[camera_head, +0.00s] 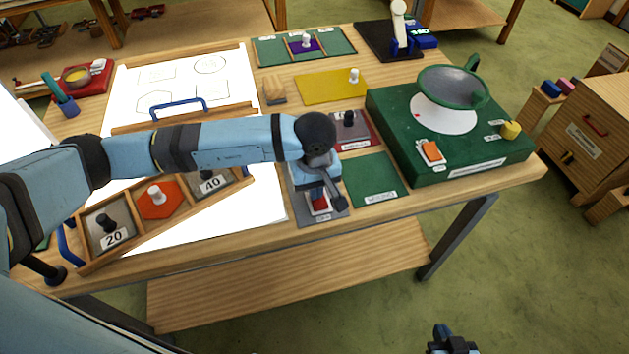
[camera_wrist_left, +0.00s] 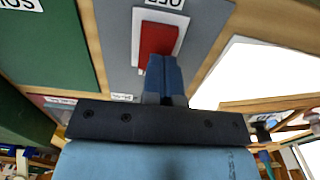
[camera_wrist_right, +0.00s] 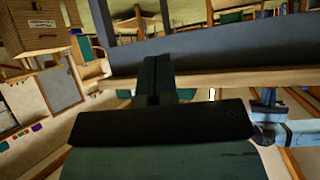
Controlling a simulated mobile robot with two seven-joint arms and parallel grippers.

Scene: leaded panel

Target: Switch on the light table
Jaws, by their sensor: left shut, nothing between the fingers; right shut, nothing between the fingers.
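The switch is a red rocker (camera_head: 320,203) on a white base, set in a grey plate (camera_head: 308,219) at the table's front edge. In the left wrist view the red rocker (camera_wrist_left: 157,42) is just ahead of the fingertips, with a partly cut-off white label beyond it. My left gripper (camera_head: 322,188) is shut and empty, pointing down at the rocker; its tips (camera_wrist_left: 164,66) overlap the rocker's near end, and I cannot tell whether they touch. The light table's white surface (camera_head: 235,212) is bright. My right gripper (camera_head: 452,345) is shut and empty, off the table's front.
A wooden tray with 20 and 40 labels (camera_head: 128,238) lies under my left arm. A green mat (camera_head: 372,182) is right of the switch. A green box with a round dish (camera_head: 450,150) stands at the right. Floor is clear around my right gripper.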

